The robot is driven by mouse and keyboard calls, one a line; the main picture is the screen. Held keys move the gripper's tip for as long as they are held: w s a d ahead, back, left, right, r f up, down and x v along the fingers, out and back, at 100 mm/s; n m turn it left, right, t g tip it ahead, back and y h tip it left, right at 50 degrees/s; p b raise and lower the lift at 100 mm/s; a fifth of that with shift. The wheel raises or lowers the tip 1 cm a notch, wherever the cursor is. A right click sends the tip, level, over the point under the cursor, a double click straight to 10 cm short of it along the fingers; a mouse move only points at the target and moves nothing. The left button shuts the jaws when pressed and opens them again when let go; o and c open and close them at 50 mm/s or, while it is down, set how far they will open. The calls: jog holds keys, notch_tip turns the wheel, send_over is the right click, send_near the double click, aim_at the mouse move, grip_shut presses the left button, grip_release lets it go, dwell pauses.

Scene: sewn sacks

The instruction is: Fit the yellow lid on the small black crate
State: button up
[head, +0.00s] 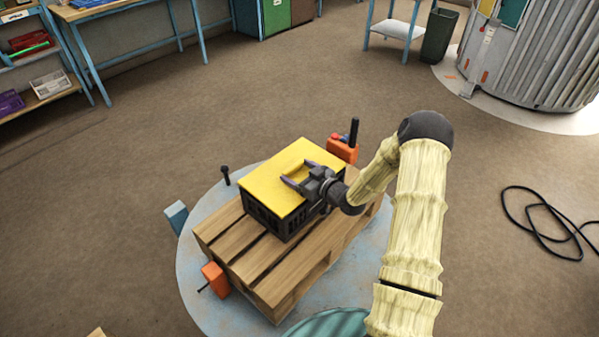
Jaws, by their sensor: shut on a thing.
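The yellow lid (281,168) is a flat square panel. It lies over the top of the small black crate (263,217), and the two look roughly lined up. From this view I cannot tell whether the lid is fully seated or slightly above the rim. The crate stands on a wooden pallet (236,244), with its dark slotted sides showing below the lid. My gripper (301,174) reaches in from the right over the lid's right half. Its two fingers are spread on the lid and shut on part of it; the exact held part is hard to make out.
The pallet rests on a round grey-blue disc (196,238). Around it are an orange can (342,149) with a dark upright post behind, another orange object (215,279), a dark peg (225,175) and a blue-grey block (176,216). A black cable (545,208) lies on the floor right.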

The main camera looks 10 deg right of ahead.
jog(key=o, duration=1)
jog(key=shift+f, duration=0.1)
jog(key=shift+r, duration=0.2)
jog(key=shift+s+d, duration=0.25)
jog(key=shift+s, duration=0.05)
jog(key=b+v, duration=0.1)
jog(key=v, duration=1)
jog(key=shift+s, duration=0.1)
